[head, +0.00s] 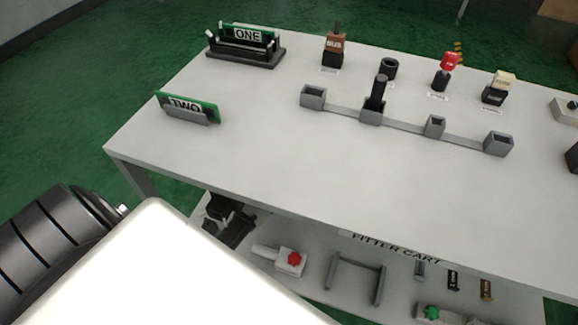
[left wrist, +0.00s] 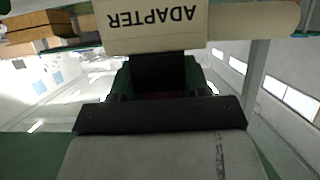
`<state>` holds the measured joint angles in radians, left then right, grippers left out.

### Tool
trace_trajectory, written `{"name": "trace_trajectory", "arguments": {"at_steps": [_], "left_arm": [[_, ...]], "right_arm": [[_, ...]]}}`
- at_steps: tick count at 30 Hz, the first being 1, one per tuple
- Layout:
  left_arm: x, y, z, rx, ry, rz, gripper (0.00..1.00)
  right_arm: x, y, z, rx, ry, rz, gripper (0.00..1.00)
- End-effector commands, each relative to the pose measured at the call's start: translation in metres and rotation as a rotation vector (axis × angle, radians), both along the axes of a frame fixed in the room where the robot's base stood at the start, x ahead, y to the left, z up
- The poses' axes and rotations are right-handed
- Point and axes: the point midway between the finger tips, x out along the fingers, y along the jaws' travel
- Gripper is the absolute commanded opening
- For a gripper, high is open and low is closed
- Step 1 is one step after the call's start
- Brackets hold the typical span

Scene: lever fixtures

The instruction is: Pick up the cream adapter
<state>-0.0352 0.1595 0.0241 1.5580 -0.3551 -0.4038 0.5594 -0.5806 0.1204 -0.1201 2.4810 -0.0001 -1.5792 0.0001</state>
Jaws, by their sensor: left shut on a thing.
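The cream adapter (left wrist: 155,25) fills the top middle of the left wrist view, its printed label upside down in the picture. My left gripper (left wrist: 158,72), dark and seen from behind, is shut on the adapter; its fingertips are mostly hidden. Neither the adapter nor the left gripper shows in the head view. My right gripper is in neither view.
A grey cart (head: 240,135) carries board ONE (head: 245,36), board TWO (head: 188,106), a grey rack (head: 405,127) with a black peg, and several blocks at the back. Its lower shelf holds a red-knobbed part (head: 291,262). Bare top lies at the front.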

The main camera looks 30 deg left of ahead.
Motion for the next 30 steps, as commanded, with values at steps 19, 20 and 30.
{"name": "trace_trajectory", "arguments": {"at_steps": [19, 20, 30], "left_arm": [[-0.005, -0.104, 0.061, -0.005, -0.002, 0.000, 0.20], [-0.005, -0.107, 0.063, -0.005, -0.001, 0.000, 0.20], [-0.006, -0.116, 0.068, -0.002, -0.001, 0.000, 0.20]], "right_arm": [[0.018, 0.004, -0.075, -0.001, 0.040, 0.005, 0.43], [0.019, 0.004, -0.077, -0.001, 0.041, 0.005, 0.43], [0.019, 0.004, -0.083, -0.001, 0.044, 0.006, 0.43]]}}
